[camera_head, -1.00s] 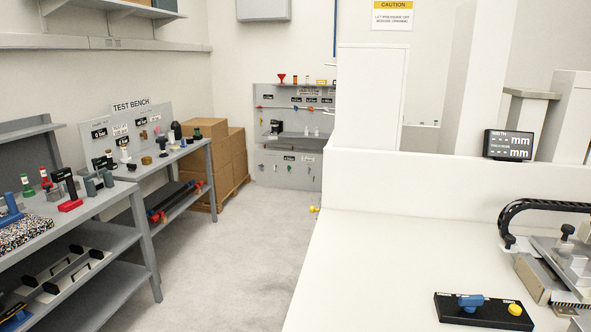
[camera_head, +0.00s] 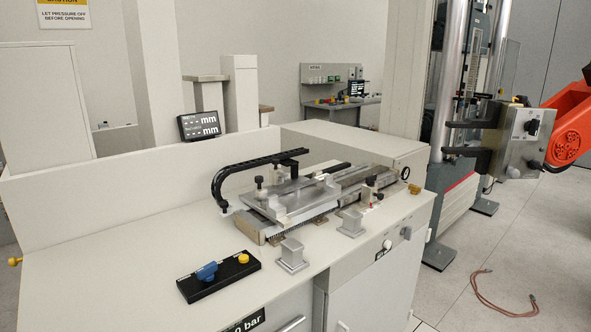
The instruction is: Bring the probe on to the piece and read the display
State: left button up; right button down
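The display (camera_head: 199,125) stands on the low back wall of the white bench. It shows two lines ending in "mm", with dashes in place of figures. The metal measuring fixture (camera_head: 296,205) lies on the bench in front of it, with a black cable chain (camera_head: 226,177) arching behind. Small black-knobbed posts (camera_head: 370,184) stand on the fixture. I cannot tell which part is the probe, nor make out a piece for certain.
Two metal blocks (camera_head: 292,256) stand at the bench's front edge. A reddish cable (camera_head: 488,299) lies on the floor. The bench's left side is clear.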

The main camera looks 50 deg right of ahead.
aim_at(277, 176)
jog(key=z, duration=1.45)
